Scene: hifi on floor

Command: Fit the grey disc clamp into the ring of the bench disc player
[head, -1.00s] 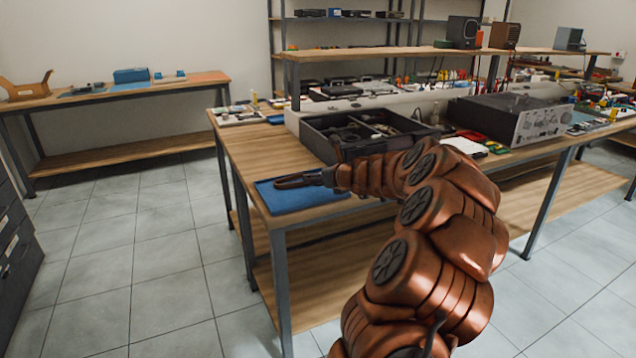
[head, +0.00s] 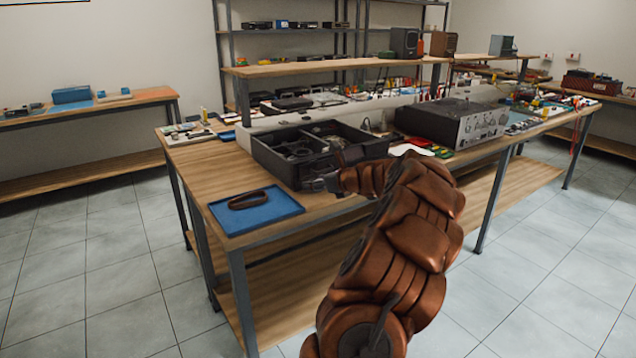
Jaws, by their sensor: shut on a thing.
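My gripper (head: 321,183) is low at the front edge of the workbench, just in front of the open black case. It is small and dark in the head view, and is shut on a small greyish thing that I take to be the grey disc clamp; its shape is mostly hidden. A large black unit with a silver front panel (head: 484,128) stands on the bench to the right, behind my arm. It may be the bench disc player; I cannot make out a ring on it.
A blue mat (head: 285,204) with a dark oval loop (head: 249,199) lies at the bench's front left corner. The open black case (head: 268,160) holds dark parts. A raised shelf (head: 290,69) runs behind. The floor (head: 110,270) at left is clear.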

